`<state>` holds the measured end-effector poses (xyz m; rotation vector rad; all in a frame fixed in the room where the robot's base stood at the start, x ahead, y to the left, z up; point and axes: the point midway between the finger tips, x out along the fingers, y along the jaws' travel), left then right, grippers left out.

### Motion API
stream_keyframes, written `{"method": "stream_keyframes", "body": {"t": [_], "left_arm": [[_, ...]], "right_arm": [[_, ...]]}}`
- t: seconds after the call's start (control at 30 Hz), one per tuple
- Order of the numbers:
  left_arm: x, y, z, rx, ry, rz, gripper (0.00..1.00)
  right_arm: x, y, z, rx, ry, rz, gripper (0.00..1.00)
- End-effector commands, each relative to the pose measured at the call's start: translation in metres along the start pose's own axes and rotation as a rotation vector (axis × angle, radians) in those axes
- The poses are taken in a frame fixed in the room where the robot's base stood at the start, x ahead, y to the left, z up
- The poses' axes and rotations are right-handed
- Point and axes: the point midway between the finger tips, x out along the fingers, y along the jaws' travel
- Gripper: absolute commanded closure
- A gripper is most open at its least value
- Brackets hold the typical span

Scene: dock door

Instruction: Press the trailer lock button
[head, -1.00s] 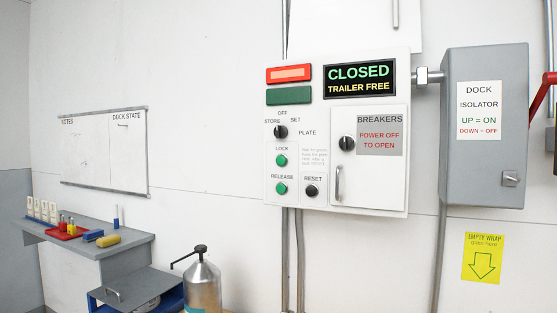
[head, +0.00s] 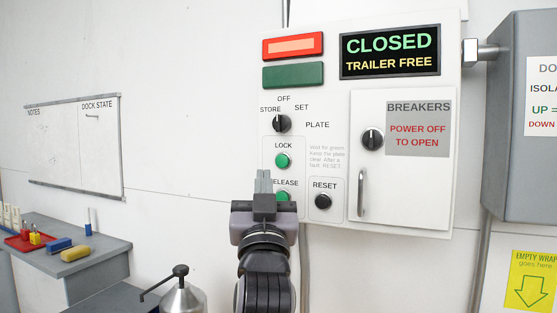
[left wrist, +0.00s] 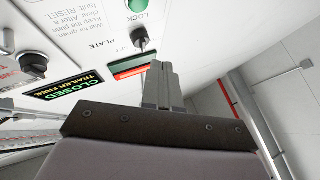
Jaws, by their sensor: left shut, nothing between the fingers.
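The green LOCK button (head: 283,161) is on the white control panel (head: 334,205), above the green RELEASE button (head: 282,196). My left gripper (head: 263,175) is shut and empty, pointing up in front of the panel. Its fingertips show just below and left of the LOCK button, and the gripper partly covers the RELEASE button and its label. I cannot tell the gap to the panel. In the left wrist view the LOCK button (left wrist: 138,5) is at the top edge, with the shut fingers (left wrist: 158,75) below it. My right gripper is not in view.
The panel also has a selector knob (head: 282,124), a black RESET button (head: 323,201), a lit red lamp (head: 293,46), and a display (head: 390,51) reading CLOSED, TRAILER FREE. A breaker door handle (head: 361,193) sticks out. A pump bottle (head: 182,295) stands at lower left.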

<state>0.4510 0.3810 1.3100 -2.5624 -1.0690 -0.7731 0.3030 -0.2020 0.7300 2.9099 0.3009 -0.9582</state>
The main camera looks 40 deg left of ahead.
Motion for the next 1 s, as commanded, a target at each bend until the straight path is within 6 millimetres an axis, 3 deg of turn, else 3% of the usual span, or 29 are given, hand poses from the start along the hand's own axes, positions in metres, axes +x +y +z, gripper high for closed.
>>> {"method": "stream_keyframes", "body": {"t": [0.13, 0.53, 0.77, 1.0], "left_arm": [[0.005, -0.013, -0.015, -0.014, 0.017, -0.049, 1.00], [0.006, -0.016, -0.017, -0.015, 0.020, -0.058, 1.00], [0.016, -0.009, -0.009, -0.013, 0.021, -0.059, 1.00], [0.040, 0.007, 0.009, -0.013, 0.021, -0.058, 1.00]], "right_arm": [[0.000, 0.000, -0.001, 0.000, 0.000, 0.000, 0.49], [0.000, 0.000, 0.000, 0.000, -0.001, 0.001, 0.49], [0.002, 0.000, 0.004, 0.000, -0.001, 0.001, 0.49], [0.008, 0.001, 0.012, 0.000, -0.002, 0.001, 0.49]]}}
